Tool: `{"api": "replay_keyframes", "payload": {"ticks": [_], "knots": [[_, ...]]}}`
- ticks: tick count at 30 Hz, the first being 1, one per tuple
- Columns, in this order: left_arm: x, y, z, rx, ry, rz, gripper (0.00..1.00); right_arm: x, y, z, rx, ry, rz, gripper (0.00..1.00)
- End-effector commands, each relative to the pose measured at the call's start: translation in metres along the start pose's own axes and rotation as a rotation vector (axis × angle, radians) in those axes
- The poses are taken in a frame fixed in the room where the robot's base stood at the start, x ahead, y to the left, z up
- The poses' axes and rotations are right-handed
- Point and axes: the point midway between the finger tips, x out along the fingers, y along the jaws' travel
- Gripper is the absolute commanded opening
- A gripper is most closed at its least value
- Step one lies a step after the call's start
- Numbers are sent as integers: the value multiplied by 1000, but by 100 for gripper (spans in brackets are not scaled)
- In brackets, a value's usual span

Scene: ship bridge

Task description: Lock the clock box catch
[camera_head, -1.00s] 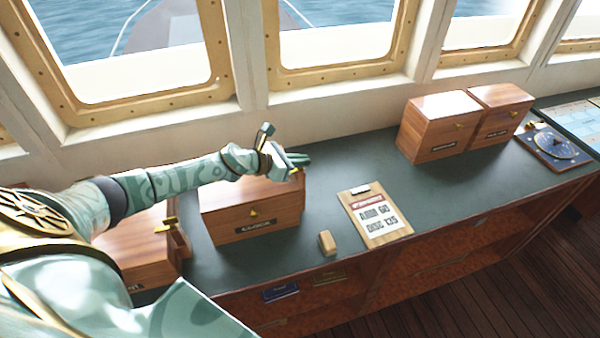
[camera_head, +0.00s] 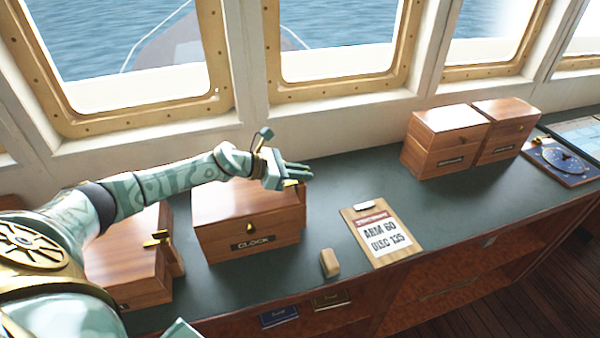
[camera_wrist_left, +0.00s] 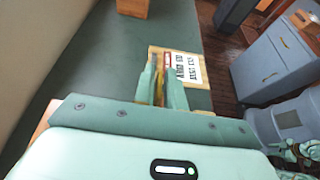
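The clock box (camera_head: 222,240) is a wooden box with a CLOCK label (camera_head: 252,243) on its front, standing on the green counter. A small brass catch (camera_head: 249,227) sits on its front above the label and looks roughly upright. My left gripper (camera_head: 299,174) is over the right end of the box, by a brass piece (camera_head: 291,183) there. In the left wrist view its fingers (camera_wrist_left: 161,82) are a narrow gap apart. Whether they touch the brass piece is unclear. The gripper is clear of the front catch. My right gripper is out of view.
Another wooden box (camera_head: 125,262) with a brass fitting stands close at left. A clipboard (camera_head: 381,235) and a small tan block (camera_head: 329,263) lie right of the clock box. Two more boxes (camera_head: 450,145) stand farther right.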

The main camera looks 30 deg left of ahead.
Motion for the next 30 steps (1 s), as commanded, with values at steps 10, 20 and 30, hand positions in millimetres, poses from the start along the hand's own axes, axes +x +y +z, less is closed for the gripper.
{"api": "replay_keyframes", "payload": {"ticks": [10,20,30], "knots": [[-1,0,0,-1,-1,1,27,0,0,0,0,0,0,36],[-60,0,-4,0,8,0,27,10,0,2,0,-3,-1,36],[-133,0,-2,-3,6,-1,27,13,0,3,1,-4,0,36]]}}
